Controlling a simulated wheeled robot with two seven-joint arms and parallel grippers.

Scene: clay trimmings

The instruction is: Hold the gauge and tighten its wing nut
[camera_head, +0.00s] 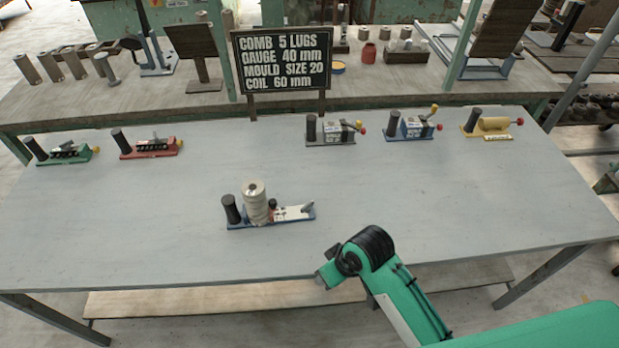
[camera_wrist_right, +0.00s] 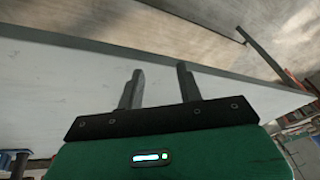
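What looks like the gauge (camera_head: 292,213) lies near the middle of the table. It has a blue base with a white plate, a black upright handle (camera_head: 231,209) at its left end, a tall cream cylinder (camera_head: 256,203), a small dark knob (camera_head: 273,204) and a grey winged piece (camera_head: 307,207) at its right end, perhaps the wing nut. My right gripper (camera_head: 325,280) is at the table's front edge, in front of the gauge and apart from it. In the right wrist view its fingers (camera_wrist_right: 158,88) are spread with nothing between them. My left gripper is out of view.
A black sign (camera_head: 284,62) stands behind the table. Green (camera_head: 62,153) and red (camera_head: 150,147) tools lie at the back left; grey (camera_head: 335,130), blue (camera_head: 411,127) and yellow (camera_head: 490,124) ones at the back right. The table (camera_head: 420,200) is clear around the gauge.

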